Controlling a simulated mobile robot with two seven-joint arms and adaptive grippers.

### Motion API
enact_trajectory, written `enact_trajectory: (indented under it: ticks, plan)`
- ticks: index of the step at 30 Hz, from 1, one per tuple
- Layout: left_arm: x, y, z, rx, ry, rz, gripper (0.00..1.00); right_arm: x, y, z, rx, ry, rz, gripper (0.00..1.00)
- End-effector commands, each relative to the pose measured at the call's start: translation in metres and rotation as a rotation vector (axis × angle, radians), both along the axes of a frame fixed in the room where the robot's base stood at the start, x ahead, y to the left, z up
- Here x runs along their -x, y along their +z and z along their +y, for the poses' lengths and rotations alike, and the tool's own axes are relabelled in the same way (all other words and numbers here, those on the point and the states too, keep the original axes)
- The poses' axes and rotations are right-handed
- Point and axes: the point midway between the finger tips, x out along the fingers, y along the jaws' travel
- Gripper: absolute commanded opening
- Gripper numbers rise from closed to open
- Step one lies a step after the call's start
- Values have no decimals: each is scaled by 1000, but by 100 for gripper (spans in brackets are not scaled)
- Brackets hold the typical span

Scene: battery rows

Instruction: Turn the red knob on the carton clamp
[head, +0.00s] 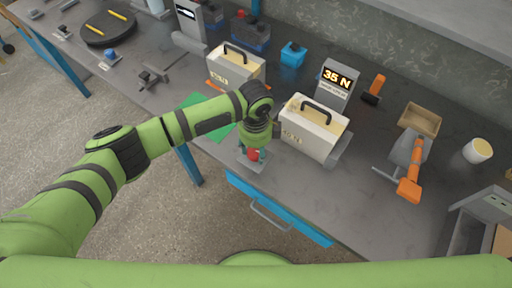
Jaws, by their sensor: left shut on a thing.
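The red knob (253,155) sits on a small grey plate (248,164) near the table's front edge. My left gripper (253,151) points down from above and is shut on the red knob; its fingers hide part of the knob. A cream carton with a black handle (316,133) stands just right of the knob, with a grey piece (341,149) showing at its right side. A grey display (338,79) behind the carton reads 35 N. My right gripper is not in view.
A second cream carton (232,72) and a green mat (219,133) are at the left. An orange-handled tool (411,183), tan tray (420,119) and white cup (478,151) are at the right. A blue drawer (278,210) is below the front edge. Table between drawer and orange-handled tool is clear.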

Motion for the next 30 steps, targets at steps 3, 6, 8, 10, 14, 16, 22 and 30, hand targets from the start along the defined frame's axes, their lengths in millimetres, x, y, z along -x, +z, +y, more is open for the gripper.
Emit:
enact_trajectory:
  ticks: [3,6,8,10,14,16,22,30]
  plan:
    - [-1,-2,5,-14,6,-1,66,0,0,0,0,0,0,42]
    - [-1,-2,4,-10,6,-1,74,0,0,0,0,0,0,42]
    - [-1,-1,3,-8,5,0,74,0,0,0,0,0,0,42]
    - [-1,-1,3,-7,4,-1,74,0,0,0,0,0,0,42]
    - [-1,0,2,-4,3,-1,74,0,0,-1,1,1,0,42]
    - [-1,4,1,-3,2,-2,74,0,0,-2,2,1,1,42]
    - [-2,34,2,-1,2,-4,74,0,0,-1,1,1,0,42]
    - [-2,91,3,-4,3,-4,74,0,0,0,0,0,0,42]
